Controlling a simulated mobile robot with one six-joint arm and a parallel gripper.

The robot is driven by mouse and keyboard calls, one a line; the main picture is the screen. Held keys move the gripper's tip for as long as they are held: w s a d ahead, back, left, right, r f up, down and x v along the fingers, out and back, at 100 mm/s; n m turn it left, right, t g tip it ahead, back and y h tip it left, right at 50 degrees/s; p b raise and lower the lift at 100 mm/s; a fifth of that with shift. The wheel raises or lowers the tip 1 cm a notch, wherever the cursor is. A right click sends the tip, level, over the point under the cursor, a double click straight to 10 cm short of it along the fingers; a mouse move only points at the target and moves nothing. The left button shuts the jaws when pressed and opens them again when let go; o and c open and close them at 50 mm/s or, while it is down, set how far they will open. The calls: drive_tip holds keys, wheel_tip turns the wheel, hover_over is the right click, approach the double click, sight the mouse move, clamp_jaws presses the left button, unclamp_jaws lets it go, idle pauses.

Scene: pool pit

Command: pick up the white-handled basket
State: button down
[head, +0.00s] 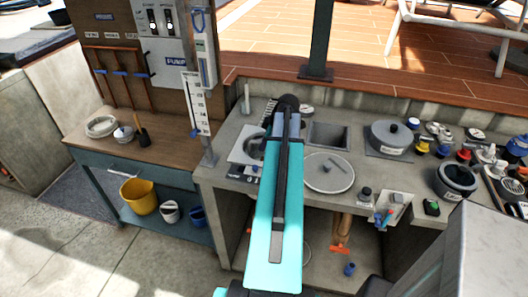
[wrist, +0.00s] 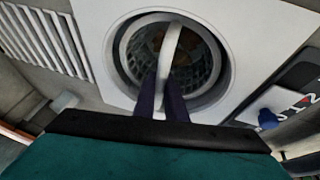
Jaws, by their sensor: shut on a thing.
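The white-handled basket (wrist: 198,62) sits in a round well in a white square plate (wrist: 90,40) in the wrist view. It is a grey mesh basket with a white handle (wrist: 171,44) arching over its middle. My gripper (wrist: 162,82) is shut on the near part of the handle, its two dark fingers close together. In the head view my arm covers most of the basket, and the plate (head: 243,146) shows just left of the arm. The fingertips are hidden there.
A round lid (head: 328,173) and a square recess (head: 330,136) lie right of my arm on the counter. A grey pot (head: 391,136) stands farther right among several small fittings. A slatted grate (wrist: 45,40) lies left of the plate. A yellow bucket (head: 139,196) is on the lower shelf.

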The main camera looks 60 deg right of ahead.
wheel_tip(320, 180, up, 12)
drive_tip(key=b, duration=0.2)
drive_tip(key=shift+b, duration=0.35)
drive_tip(key=shift+r, duration=0.2)
idle(0.6)
drive_tip(key=shift+r+p, duration=0.75)
drive_tip(key=shift+r, duration=0.3)
